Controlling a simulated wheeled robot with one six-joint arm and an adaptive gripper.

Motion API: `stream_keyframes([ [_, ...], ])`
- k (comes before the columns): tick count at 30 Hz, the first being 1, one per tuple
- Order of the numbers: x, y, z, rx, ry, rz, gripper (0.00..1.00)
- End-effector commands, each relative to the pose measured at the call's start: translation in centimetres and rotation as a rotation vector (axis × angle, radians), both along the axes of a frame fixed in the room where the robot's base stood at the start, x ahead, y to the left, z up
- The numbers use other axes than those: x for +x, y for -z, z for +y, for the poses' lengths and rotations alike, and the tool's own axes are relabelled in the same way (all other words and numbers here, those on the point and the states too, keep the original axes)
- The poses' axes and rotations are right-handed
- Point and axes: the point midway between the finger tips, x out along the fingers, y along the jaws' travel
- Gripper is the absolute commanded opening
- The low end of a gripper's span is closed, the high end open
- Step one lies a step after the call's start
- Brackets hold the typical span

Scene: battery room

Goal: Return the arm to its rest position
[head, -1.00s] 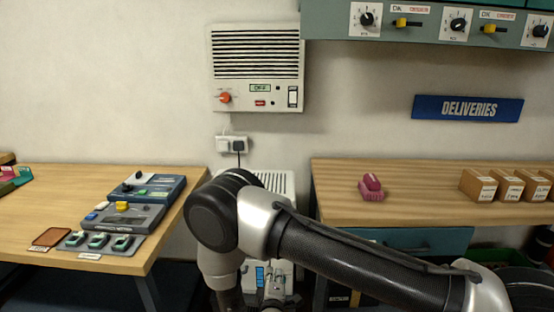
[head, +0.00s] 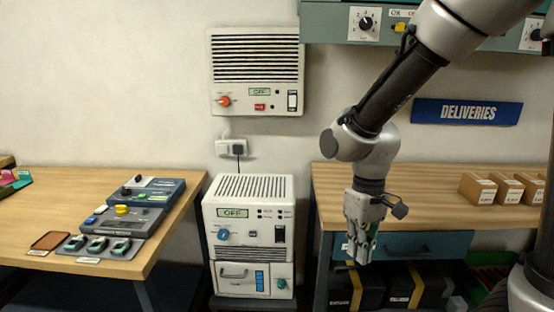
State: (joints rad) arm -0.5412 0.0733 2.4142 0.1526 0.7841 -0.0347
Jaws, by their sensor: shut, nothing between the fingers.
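My arm reaches in from the upper right and bends down at the elbow. My gripper (head: 360,258) points downward in front of the right bench's drawer (head: 425,245). Its fingers are together with nothing between them. The gripper is apart from the white charger cabinet (head: 250,215), which stands to its left. The arm covers part of the right bench top and part of the shelf above it.
The left bench (head: 45,215) holds devices and a tray with several green-and-black items (head: 97,245). A wall unit (head: 257,70) reads OFF. The right bench (head: 430,190) carries several cardboard boxes (head: 505,188). Black cases (head: 410,287) sit below the drawer.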

Motion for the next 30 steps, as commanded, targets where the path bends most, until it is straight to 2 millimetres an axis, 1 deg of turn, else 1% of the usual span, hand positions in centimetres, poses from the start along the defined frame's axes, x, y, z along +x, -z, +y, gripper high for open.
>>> stream_keyframes([
  [1,-0.6,-2.3,-2.3,-0.004,0.038,-0.021,0.0],
  [3,-1.7,-4.9,-5.5,-0.017,0.084,-0.049,0.0],
  [6,-3.3,-8.1,-9.5,-0.023,0.149,-0.118,0.0],
  [9,-4.6,-10.8,-12.7,-0.013,0.225,-0.231,0.0],
  [12,-5.7,-13.0,-15.0,0.008,0.309,-0.348,0.0],
  [15,-6.5,-15.0,-16.5,0.024,0.382,-0.444,0.0],
  [19,-7.4,-16.5,-18.0,0.028,0.452,-0.52,0.0],
  [22,-7.5,-16.5,-18.4,0.023,0.474,-0.521,0.0],
  [30,-7.5,-16.5,-18.4,0.023,0.473,-0.52,0.0],
])
